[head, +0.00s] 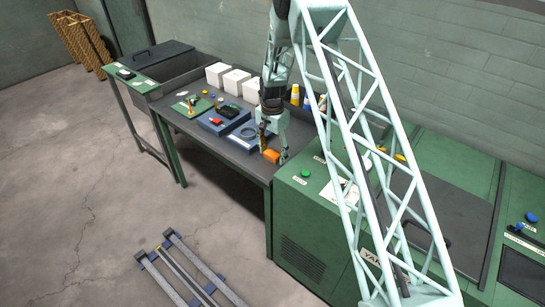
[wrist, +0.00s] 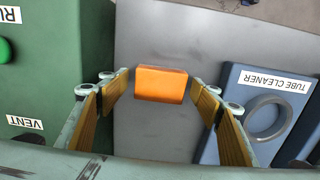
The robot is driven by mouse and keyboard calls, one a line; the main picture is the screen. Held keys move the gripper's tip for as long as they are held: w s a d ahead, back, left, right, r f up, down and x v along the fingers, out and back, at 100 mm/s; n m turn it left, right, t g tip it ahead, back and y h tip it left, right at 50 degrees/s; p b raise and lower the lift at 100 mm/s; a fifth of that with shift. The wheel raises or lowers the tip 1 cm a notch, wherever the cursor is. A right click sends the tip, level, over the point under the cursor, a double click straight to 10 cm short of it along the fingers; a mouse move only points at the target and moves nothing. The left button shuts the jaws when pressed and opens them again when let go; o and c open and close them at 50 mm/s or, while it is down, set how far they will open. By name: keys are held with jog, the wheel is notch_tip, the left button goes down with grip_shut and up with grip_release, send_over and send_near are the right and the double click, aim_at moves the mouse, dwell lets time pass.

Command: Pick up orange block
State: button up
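The orange block (head: 271,156) lies on the dark table top near the table's right end, next to the green cabinet. In the wrist view the orange block (wrist: 161,84) sits between the tips of my two fingers, with a small gap at each side. My gripper (head: 273,150) points down over it and is open. In the wrist view my gripper (wrist: 163,92) shows its yellow inner pads on both sides of the block, apart from it.
A blue tray labelled TUBE CLEANER (wrist: 265,105) with a ring is close to the right finger in the wrist view. The green cabinet (wrist: 60,60) rises at left. Bare table lies around the block.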

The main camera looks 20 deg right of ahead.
aim_at(273, 153)
jog(key=c, duration=0.9)
jog(key=shift+c, duration=0.2)
jog(key=shift+r, duration=0.15)
jog(key=shift+r, duration=4.85)
jog(key=shift+c, duration=0.2)
jog(key=shift+o, duration=1.4)
jog(key=shift+c, duration=0.5)
